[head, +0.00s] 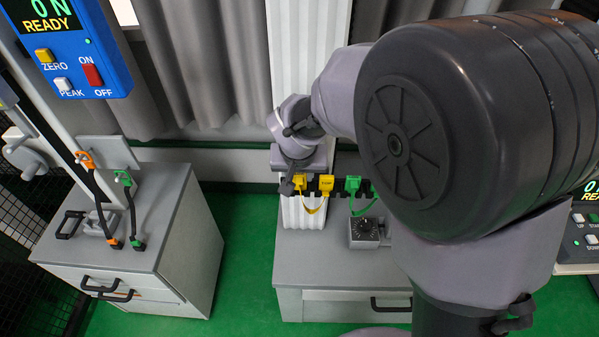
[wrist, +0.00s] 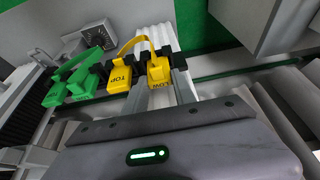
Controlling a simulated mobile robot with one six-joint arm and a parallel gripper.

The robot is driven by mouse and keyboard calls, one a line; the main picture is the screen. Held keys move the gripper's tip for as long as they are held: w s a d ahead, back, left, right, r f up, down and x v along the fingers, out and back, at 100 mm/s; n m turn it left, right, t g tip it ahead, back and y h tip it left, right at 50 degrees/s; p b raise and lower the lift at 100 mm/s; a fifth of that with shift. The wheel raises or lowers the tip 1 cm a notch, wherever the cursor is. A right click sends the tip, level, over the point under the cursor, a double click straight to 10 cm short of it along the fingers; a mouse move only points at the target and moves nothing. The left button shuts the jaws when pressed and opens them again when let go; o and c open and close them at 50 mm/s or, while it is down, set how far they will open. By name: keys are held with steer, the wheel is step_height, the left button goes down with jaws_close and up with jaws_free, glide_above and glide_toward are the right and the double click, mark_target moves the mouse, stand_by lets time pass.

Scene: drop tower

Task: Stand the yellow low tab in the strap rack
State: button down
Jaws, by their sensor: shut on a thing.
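The yellow low tab (wrist: 158,72), marked LOW, shows in the wrist view and at the left end of the tab row in the head view (head: 299,183). My gripper (head: 289,186) is shut on it. A yellow strap loops from it to the yellow TOP tab (wrist: 120,77), which is close beside it and also shows in the head view (head: 326,183). I cannot tell whether the low tab is seated in a slot.
A green tab (head: 352,184) with a green strap is right of the yellow pair. A grey block with a dial (head: 364,230) stands on the cabinet below. The left cabinet (head: 150,220) carries an orange-ended strap (head: 85,160) and a green-ended strap (head: 123,178). Green floor lies between the cabinets.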

steer(key=shift+f, duration=0.15)
steer(key=c, duration=0.9)
jaws_free()
steer(key=shift+c, duration=0.2)
steer(key=p+v, duration=0.5)
steer(key=v, duration=1.2)
steer(key=shift+s, duration=0.15)
steer(key=s+d+f+m+y+b, duration=0.1)
steer(key=s+d+f+m+b, duration=0.1)
steer(key=s, duration=0.6)
steer(key=s+d+f+m+t+y+b, duration=0.1)
steer(key=s+d+f+m+b, duration=0.1)
steer(key=s+d+f+b, duration=0.2)
steer(key=s+d+b, duration=0.3)
steer(key=s+d, duration=0.1)
steer(key=shift+s+d, duration=0.25)
steer(key=shift+s, duration=0.05)
